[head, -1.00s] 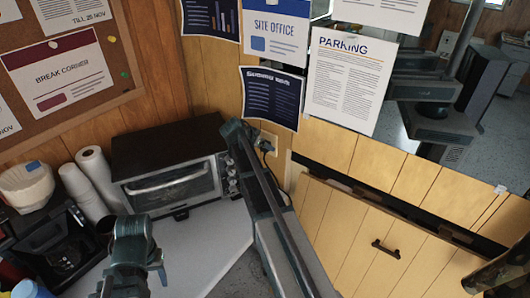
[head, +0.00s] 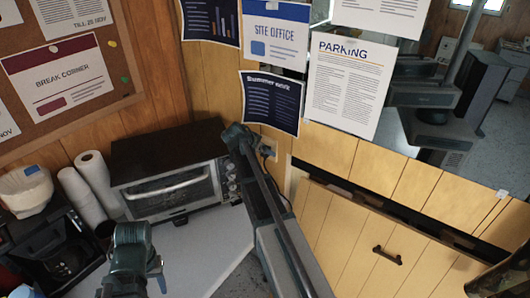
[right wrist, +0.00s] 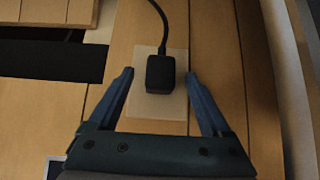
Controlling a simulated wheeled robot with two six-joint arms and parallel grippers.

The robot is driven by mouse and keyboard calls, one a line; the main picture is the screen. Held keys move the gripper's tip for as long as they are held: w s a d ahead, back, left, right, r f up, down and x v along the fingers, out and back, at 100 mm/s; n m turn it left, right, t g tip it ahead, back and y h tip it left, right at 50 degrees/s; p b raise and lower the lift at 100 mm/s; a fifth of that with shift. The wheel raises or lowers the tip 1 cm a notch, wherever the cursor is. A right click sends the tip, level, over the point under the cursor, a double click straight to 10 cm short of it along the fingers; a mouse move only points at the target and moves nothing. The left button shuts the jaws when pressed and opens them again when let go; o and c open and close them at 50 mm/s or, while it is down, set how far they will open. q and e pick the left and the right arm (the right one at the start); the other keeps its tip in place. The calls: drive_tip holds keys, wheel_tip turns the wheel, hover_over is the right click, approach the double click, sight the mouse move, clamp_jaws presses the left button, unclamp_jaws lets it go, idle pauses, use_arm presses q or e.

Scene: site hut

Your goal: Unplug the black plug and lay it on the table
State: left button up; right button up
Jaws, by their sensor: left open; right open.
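The black plug (right wrist: 160,73) sits in a pale wall outlet plate (right wrist: 174,106) in the right wrist view, its cord running to the top of the picture. My right gripper (right wrist: 160,80) is open, with one blue finger on each side of the plug and a gap on both sides. In the head view the outlet (head: 268,149) shows beside my right arm, which hides the right gripper. My left gripper (head: 157,269) is low at the left, above the white table (head: 207,244), with nothing seen in it; its fingers show poorly.
A toaster oven (head: 170,180) stands at the back of the table against the wall. Paper rolls (head: 90,195) and a coffee maker (head: 55,245) stand to its left. The table in front of the oven is clear. Wall notices hang above the outlet.

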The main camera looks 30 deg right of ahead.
clamp_jaws()
idle(0.3)
drive_tip(key=shift+a, duration=0.15)
